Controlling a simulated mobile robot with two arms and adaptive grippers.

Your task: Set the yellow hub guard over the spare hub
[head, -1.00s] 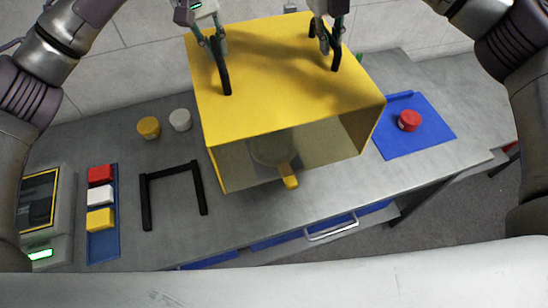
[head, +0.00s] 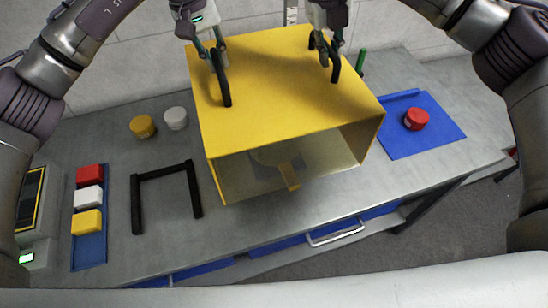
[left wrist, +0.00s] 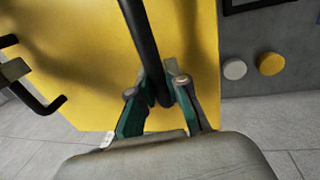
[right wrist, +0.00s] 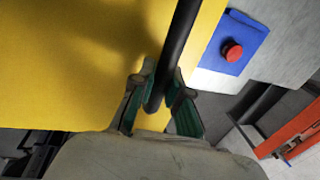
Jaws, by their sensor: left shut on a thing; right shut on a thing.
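The yellow hub guard (head: 285,90) is a large box with a see-through front and two black handles on top. My left gripper (head: 216,58) is shut on its left handle, also in the left wrist view (left wrist: 160,88). My right gripper (head: 325,45) is shut on its right handle, also in the right wrist view (right wrist: 163,88). Through the front panel I see a dim rounded part with a yellow bar (head: 289,177), apparently the spare hub, inside the guard's outline. Most of it is hidden or veiled. I cannot tell whether the guard's lower edge touches the bench.
On the grey bench (head: 110,185) left of the guard stand a black U-shaped frame (head: 136,205), a yellow cap (head: 142,126) and a white cap (head: 176,118). A blue tray (head: 89,254) holds coloured blocks. A red button (head: 416,119) sits on a blue mat (head: 400,145) at right.

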